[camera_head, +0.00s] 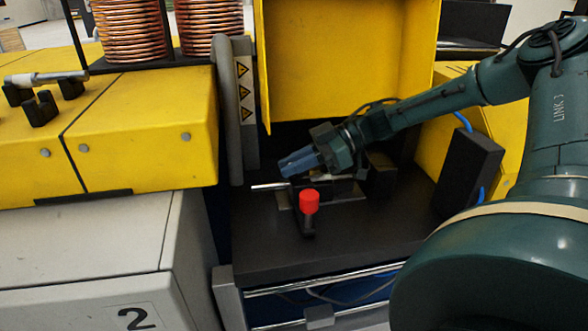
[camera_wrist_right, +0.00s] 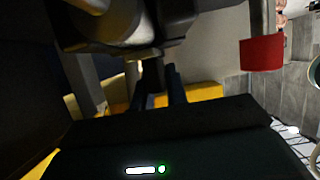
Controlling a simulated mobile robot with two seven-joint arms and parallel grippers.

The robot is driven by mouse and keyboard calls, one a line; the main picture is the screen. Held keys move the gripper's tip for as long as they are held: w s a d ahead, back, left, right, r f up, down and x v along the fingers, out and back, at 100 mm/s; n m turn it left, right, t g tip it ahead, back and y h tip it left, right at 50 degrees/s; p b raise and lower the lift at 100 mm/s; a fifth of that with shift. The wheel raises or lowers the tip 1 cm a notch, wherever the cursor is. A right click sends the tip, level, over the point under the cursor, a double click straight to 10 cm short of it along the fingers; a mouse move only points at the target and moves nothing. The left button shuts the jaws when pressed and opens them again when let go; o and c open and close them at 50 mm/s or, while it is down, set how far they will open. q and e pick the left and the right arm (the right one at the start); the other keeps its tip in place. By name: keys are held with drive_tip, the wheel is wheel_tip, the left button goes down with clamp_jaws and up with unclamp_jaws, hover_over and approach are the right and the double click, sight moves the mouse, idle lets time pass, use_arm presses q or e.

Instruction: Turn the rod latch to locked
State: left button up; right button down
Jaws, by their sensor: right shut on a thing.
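The rod latch is on the dark bench top, with a thin silver rod (camera_head: 268,186) sticking out to the left of a black block. A red knob (camera_head: 309,201) on a black lever stands in front of it; the red knob also shows in the right wrist view (camera_wrist_right: 262,53). My right gripper (camera_head: 290,164), with blue-grey fingers, reaches in from the right and is shut at the latch, just behind and left of the red knob. The exact grip point is hidden by the fingers. My left gripper is not in view.
A yellow cover panel (camera_head: 345,60) stands behind the latch. A grey post with warning labels (camera_head: 242,95) rises to its left. Yellow machine housing (camera_head: 145,130) fills the left side, with copper coils (camera_head: 130,30) behind. The bench top in front is clear.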

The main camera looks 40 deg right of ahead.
idle(0.3)
drive_tip(key=c, duration=1.4)
unclamp_jaws()
drive_tip(key=shift+r, duration=0.1)
wheel_tip(320, 180, up, 10)
drive_tip(key=shift+f+p, duration=0.1)
drive_tip(key=shift+p, duration=0.5)
